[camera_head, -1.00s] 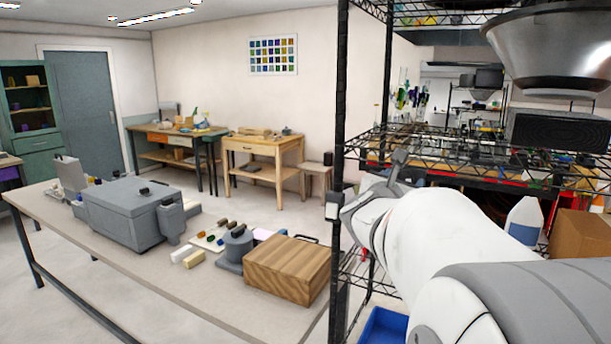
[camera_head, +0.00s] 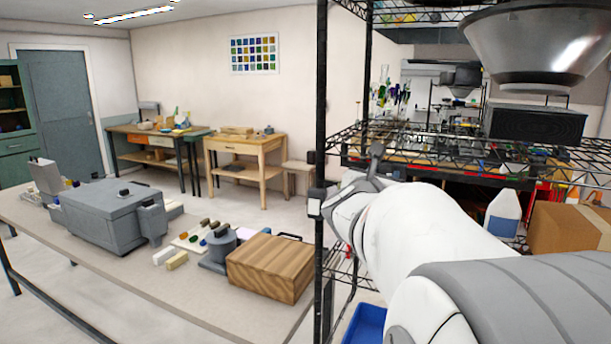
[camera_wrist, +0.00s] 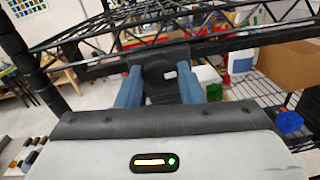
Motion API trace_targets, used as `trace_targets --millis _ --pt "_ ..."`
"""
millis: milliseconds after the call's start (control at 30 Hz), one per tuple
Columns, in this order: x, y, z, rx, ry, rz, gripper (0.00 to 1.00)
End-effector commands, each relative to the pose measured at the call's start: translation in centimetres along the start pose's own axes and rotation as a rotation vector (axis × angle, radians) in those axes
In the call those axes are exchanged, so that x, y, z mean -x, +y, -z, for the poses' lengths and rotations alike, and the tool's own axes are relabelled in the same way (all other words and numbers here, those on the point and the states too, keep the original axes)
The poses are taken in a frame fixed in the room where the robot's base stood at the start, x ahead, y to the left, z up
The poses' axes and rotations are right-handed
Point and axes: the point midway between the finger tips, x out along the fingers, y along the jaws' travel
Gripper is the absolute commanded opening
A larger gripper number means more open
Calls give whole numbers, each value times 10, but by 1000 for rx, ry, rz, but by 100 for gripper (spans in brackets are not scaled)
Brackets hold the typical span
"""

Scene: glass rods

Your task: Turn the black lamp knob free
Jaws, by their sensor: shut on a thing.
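My gripper (camera_wrist: 170,90) shows in the wrist view with a blue finger on each side. The black lamp knob (camera_wrist: 160,72) sits between the fingers, below a dark shelf rail, and has a small white mark on its face. The gripper is shut on this knob. Its lower part and the contact faces are partly hidden by the fingers and the gripper body. In the head view my white arm reaches to the black shelf post, and the fingers and knob cannot be made out there.
A black wire rack (camera_head: 320,130) stands close around my arm, with a metal lamp shade (camera_head: 540,45) above. A bench (camera_head: 110,245) with a grey box (camera_head: 100,212) and wooden box (camera_head: 270,268) stands left. A blue bin (camera_head: 362,326) is low beside the post.

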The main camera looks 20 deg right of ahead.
Motion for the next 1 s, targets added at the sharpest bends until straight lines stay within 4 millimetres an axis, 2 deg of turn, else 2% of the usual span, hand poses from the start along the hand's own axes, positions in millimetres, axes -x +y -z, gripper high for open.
trace_targets --millis 267,1000 --pt "1 0 4 183 -13 -3 11" --pt "1 0 3 887 -49 -10 11"
